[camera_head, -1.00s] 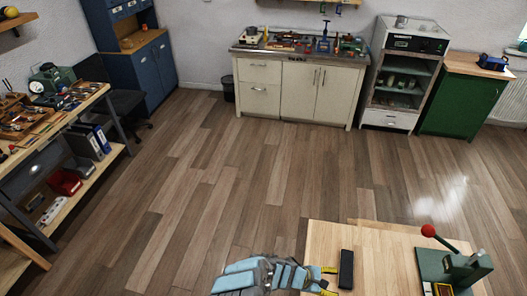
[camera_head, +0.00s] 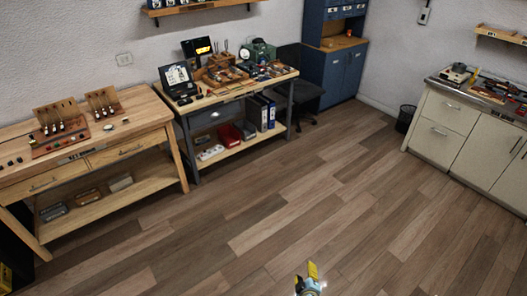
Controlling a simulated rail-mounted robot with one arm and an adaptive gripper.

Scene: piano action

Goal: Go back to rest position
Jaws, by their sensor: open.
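My gripper (camera_head: 311,279) shows only in part at the bottom edge of the head view, right of the middle. A yellow finger part points up, with a small pale blue and grey piece below it. The rest of my gripper is cut off by the frame edge. It is open, and I see nothing held in it. It shows against bare wooden floor (camera_head: 230,235), apart in the picture from the benches.
A wooden bench (camera_head: 75,160) with piano action models (camera_head: 60,122) stands at left. A second workbench (camera_head: 205,105) holds tools and a laptop (camera_head: 177,80). A blue cabinet (camera_head: 340,72), black chair (camera_head: 300,85), bin (camera_head: 405,118) and white cabinet (camera_head: 440,140) stand farther back. The floor between is clear.

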